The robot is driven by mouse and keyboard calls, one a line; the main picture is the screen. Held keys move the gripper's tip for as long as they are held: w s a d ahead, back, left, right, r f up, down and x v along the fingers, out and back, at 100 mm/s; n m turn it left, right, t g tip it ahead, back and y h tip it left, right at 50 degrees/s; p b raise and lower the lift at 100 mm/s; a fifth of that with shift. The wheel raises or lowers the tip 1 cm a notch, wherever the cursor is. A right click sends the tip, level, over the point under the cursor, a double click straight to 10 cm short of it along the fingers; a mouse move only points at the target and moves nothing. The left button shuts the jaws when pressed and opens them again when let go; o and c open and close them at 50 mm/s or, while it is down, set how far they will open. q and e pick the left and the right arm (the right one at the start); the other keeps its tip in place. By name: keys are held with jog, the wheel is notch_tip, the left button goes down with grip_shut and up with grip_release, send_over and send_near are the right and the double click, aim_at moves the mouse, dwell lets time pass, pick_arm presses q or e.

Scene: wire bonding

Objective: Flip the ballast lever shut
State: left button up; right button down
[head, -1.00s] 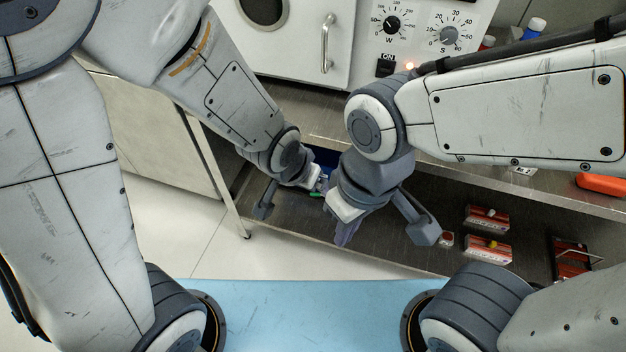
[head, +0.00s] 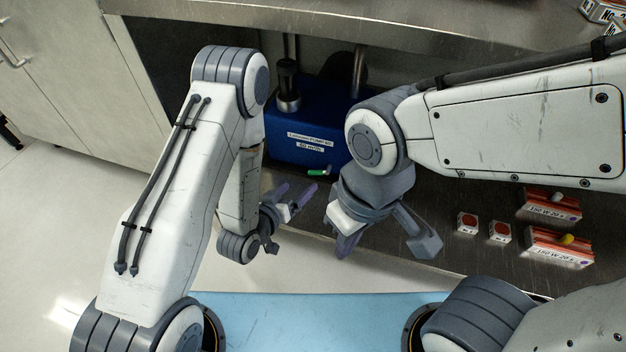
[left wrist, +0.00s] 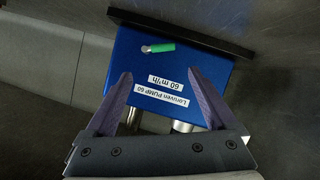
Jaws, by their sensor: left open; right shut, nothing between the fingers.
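The ballast lever (head: 319,172) is a small green-handled lever on the front of the blue pump (head: 285,130), which stands on the low steel shelf. The lever also shows in the left wrist view (left wrist: 160,47), lying sideways along the pump face beside a pale pivot. My left gripper (head: 296,196) is open and empty, in front of the pump and just short of the lever. In the left wrist view its two fingers (left wrist: 165,88) frame the pump's labels, with the lever beyond the tips. My right gripper (head: 345,245) is shut and empty, to the right of the left one.
Several orange-and-white boxes (head: 558,247) and small red-marked boxes (head: 467,223) sit on the low shelf at right. The steel bench edge (head: 330,32) overhangs the pump. A grey cabinet (head: 60,70) stands at left. The pale floor (head: 90,220) is clear.

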aim_at(315, 171)
pick_arm(q)
jog(key=shift+w+a+f+b, duration=0.1)
jog(key=shift+w+f+b, duration=0.4)
jog(key=shift+f, duration=0.25)
jog(key=b+x, duration=0.2)
jog(key=x, duration=0.2)
jog(key=b+x, duration=0.2)
jog(key=x, duration=0.3)
jog(key=shift+w+r+b, duration=0.15)
jog(key=shift+r+b, duration=0.05)
jog(key=shift+b, duration=0.1)
jog(key=shift+w+d, duration=0.4)
pick_arm(e)
notch_tip(315, 171, down, 6)
jog(key=shift+w+f, duration=0.25)
jog(key=shift+w, duration=0.2)
